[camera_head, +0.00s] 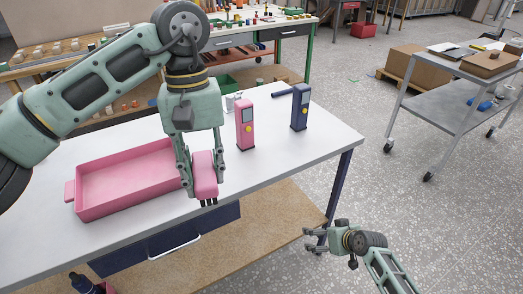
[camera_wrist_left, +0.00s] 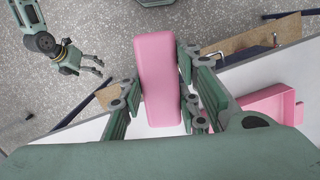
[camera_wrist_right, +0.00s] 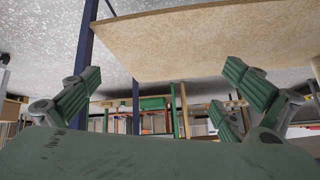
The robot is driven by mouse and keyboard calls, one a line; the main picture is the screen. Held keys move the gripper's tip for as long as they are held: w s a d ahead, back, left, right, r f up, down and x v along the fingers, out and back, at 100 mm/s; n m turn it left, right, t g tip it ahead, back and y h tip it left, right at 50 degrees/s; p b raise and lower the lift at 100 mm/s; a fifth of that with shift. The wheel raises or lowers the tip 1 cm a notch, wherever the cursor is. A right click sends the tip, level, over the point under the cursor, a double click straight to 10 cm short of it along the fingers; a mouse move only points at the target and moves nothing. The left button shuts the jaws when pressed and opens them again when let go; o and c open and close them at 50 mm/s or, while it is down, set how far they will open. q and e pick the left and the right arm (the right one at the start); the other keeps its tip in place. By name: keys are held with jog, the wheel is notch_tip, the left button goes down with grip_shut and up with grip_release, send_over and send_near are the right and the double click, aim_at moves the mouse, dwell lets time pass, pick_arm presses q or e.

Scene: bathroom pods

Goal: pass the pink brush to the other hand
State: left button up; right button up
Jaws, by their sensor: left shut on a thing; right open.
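The pink brush (camera_head: 205,173) is a pink block with dark bits at its lower end in the head view. My left gripper (camera_head: 203,180) is shut on it, above the front part of the white table. In the left wrist view the pink brush (camera_wrist_left: 158,75) sits between the fingers of my left gripper (camera_wrist_left: 160,100).
A pink tray (camera_head: 125,205) lies on the white table (camera_head: 290,155), left of the brush. A pink device (camera_head: 245,128) and a blue device (camera_head: 300,107) stand behind. A brown lower shelf (camera_head: 265,222) is under the table. A grey cart (camera_head: 455,105) stands right; open floor lies between.

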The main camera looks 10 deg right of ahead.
jog(key=w+a+r+n+t+y, duration=0.1)
jog(key=w+a+r+y, duration=0.15)
jog(key=r, duration=0.75)
jog(key=w+a+r+n+t+y, duration=0.15)
jog(key=w+r, duration=0.25)
jog(key=r, duration=0.5)
jog(key=w+a+r+n+y, duration=0.1)
jog(key=w+a+r+n, duration=0.15)
jog(key=r, duration=0.75)
jog(key=s+a+r+n+y, duration=0.1)
jog(key=a+r+n+y, duration=0.15)
jog(key=a+r, duration=0.35)
jog(key=n+g+y, duration=0.4)
jog(key=n+g, duration=0.6)
jog(key=g, duration=0.1)
send_near(203, 180)
notch_tip(203, 180, down, 2)
jog(key=w+d, duration=0.1)
jog(key=w, duration=0.1)
jog(key=shift+t, duration=0.25)
jog(key=x, duration=1.1)
jog(key=shift+w+a+f, duration=0.15)
jog(key=shift+a+f, duration=0.05)
